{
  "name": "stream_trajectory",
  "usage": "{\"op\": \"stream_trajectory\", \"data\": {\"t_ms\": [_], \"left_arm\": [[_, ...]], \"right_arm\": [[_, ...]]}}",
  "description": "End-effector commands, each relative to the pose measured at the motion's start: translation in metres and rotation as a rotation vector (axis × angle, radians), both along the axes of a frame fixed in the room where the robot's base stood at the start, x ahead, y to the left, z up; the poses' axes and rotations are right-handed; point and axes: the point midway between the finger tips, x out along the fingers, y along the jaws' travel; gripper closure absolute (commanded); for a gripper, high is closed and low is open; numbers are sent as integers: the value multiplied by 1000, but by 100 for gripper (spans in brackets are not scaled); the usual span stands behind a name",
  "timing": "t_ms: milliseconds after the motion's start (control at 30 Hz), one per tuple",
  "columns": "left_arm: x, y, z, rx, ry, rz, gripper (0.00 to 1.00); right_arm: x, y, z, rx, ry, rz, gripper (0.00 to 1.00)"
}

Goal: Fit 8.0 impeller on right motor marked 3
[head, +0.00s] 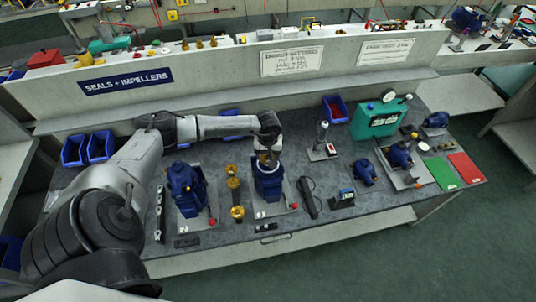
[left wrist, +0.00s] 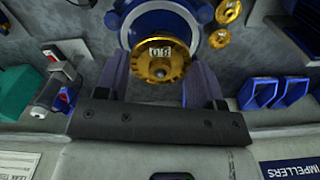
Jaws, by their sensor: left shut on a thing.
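The brass impeller labelled 8.0 (left wrist: 159,58) is between the fingers of my left gripper (left wrist: 158,82), which is shut on it. Its label appears upside down in the left wrist view. In the head view my left gripper (head: 266,160) points down over the right-hand blue motor (head: 268,184), which stands on a light plate (head: 262,212). The blue round end of that motor (left wrist: 160,22) shows right behind the impeller in the left wrist view. I cannot tell whether the impeller touches or sits on it. My right gripper is not in view.
Another blue motor (head: 186,190) stands to the left. Several brass impellers (head: 237,212) lie between the motors. A dark handheld tool (head: 308,198) lies to the right. Blue bins (head: 100,147) stand at the back left, and a green gauge unit (head: 380,118) stands at the back right.

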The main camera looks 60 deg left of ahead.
Motion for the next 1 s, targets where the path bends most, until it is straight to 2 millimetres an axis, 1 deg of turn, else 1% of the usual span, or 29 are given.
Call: {"op": "stream_trajectory", "data": {"t_ms": [300,1000], "left_arm": [[0,0,0,0,-1,1,62],[0,0,-1,0,0,0,62]], "right_arm": [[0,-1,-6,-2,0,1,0],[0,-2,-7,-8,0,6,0]]}}
